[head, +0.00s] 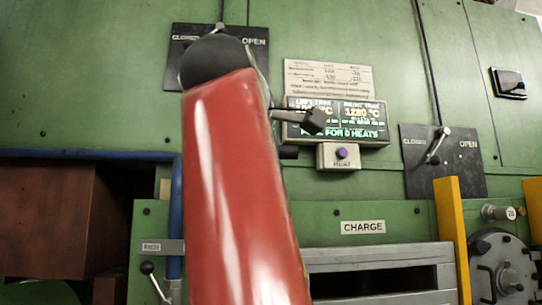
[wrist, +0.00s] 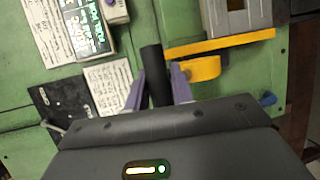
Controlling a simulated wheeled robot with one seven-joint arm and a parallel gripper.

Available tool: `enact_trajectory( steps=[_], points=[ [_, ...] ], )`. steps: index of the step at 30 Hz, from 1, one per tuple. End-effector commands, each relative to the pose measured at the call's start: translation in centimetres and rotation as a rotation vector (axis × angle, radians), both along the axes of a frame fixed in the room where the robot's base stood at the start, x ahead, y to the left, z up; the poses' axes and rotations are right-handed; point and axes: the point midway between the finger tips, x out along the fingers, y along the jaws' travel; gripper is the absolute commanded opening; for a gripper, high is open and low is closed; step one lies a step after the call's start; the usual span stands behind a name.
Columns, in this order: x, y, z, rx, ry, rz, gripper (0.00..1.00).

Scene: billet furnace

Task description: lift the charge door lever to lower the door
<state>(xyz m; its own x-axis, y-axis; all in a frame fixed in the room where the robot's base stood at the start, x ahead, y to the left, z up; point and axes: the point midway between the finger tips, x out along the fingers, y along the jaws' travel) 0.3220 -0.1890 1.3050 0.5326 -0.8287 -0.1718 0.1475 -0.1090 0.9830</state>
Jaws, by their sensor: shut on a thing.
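The charge door lever shows in the wrist view as a thick black grip (wrist: 151,58) held between the two grey-purple fingers of my gripper (wrist: 158,76). The gripper is shut on this grip, and its far end sticks out past the fingers. In the head view my red arm covers the gripper and most of the lever. A short black stub (head: 288,152) beside the arm looks like the end of the grip.
A lit display (head: 350,128) and a box with a purple button (head: 340,155) are close by. Plates marked CLOSED and OPEN sit at upper left (head: 185,58) and right (head: 465,170). A yellow post (head: 452,235) stands right of the charge opening. A ball-knobbed lever (head: 148,268) is lower left.

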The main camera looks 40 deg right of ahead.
Motion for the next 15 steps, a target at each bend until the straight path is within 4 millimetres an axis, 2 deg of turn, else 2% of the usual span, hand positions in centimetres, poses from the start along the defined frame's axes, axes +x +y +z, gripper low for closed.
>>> enact_trajectory(
  steps=[1,11,12,15],
  points=[
    [0.56,0.26,0.55,-0.013,-0.013,0.019,0.0],
    [0.6,0.32,0.61,-0.012,-0.014,0.022,0.0],
    [0.62,0.33,0.62,-0.012,-0.014,0.023,0.29],
    [0.67,0.32,0.57,-0.012,-0.011,0.023,0.42]
  ],
)
